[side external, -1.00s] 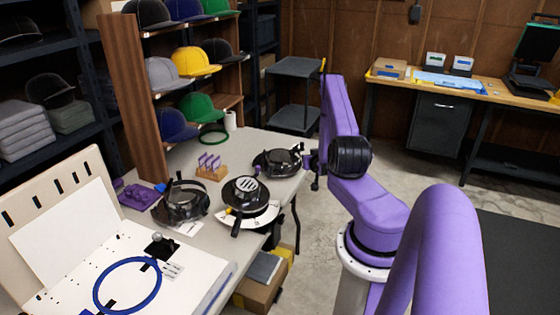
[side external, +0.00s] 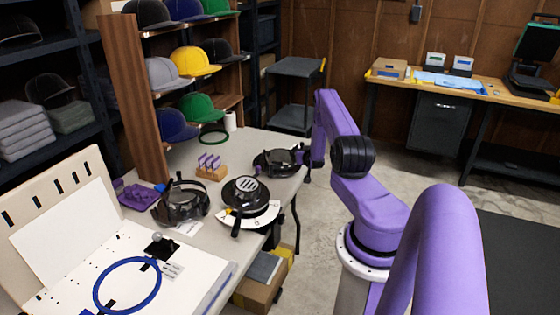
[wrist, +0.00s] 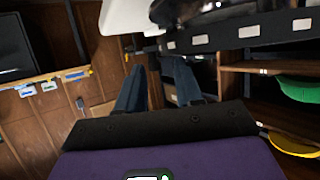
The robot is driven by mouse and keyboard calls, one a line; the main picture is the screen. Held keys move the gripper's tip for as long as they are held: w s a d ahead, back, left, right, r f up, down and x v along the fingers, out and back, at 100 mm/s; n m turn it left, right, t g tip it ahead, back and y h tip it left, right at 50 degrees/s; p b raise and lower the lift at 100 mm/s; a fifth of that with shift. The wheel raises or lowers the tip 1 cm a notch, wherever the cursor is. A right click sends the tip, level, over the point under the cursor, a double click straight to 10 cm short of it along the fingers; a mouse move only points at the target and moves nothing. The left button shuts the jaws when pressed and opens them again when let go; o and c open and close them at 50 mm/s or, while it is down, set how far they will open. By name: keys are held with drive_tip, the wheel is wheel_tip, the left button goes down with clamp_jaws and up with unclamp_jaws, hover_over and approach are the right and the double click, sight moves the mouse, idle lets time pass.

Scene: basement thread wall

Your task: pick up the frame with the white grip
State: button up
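Several dark cap frames are on the grey table (side external: 262,140) in the side view. One black frame (side external: 180,205) is at the near left. Another (side external: 246,190) is in the middle, on a white curved plate. A third (side external: 278,160) is near the table's far right edge. I cannot make out for certain which frame has the white grip. My gripper (wrist: 155,66) shows two dark blue fingers apart with nothing visible between them. In the side view it is mostly hidden behind my arm, beside the third frame. A dark object (wrist: 200,8) is cut off at the wrist view's top.
A blue hoop (side external: 126,286) lies on a white board at the near left. A wooden block with purple clips (side external: 210,170) stands between the frames. A cap shelf (side external: 135,95) rises behind the table. A grey cart (side external: 297,68) stands beyond. Open floor lies right of the table.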

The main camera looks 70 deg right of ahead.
drive_tip(key=shift+x, duration=2.65)
drive_tip(key=shift+w+a, duration=0.1)
clamp_jaws()
